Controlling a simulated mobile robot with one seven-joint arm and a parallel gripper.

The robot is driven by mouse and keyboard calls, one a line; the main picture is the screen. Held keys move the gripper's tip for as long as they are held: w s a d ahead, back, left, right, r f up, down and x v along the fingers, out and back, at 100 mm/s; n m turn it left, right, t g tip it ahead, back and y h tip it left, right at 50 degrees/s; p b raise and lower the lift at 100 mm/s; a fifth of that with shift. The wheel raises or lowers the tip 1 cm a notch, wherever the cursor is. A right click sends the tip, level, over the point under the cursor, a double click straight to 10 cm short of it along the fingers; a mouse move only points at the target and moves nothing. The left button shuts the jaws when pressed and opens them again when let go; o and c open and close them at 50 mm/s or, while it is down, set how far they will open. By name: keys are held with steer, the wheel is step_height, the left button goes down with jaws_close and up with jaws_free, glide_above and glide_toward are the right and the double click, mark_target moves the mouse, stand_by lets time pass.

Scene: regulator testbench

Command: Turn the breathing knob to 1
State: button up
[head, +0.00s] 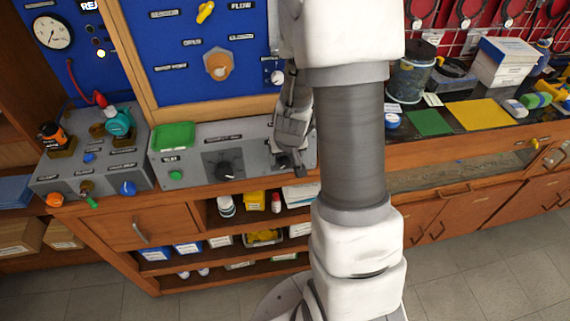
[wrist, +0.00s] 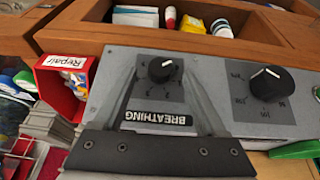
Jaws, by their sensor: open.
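The breathing knob (wrist: 161,69) is a small black round knob on a dark square plate, seen upside down in the wrist view. Its white mark shows, but the numbers around it are too small to read. The "BREATHING" label (wrist: 157,118) is beside it. My gripper (wrist: 162,76) is open, with one grey finger on each side of the knob in the picture. I cannot tell whether the fingers touch it. In the head view my gripper (head: 298,168) points down at the right part of the grey test box (head: 195,143) and hides the breathing knob.
A larger black knob (wrist: 270,83) is on the same box; it also shows in the head view (head: 227,170). A green tray (head: 173,136) sits on the box. A red "Repair" bin (wrist: 66,82) stands beside the box. An open shelf (head: 225,240) is below.

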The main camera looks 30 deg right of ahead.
mark_target(285, 162)
steer(key=shift+x, duration=1.1)
steer(key=shift+c, duration=0.2)
jaws_close()
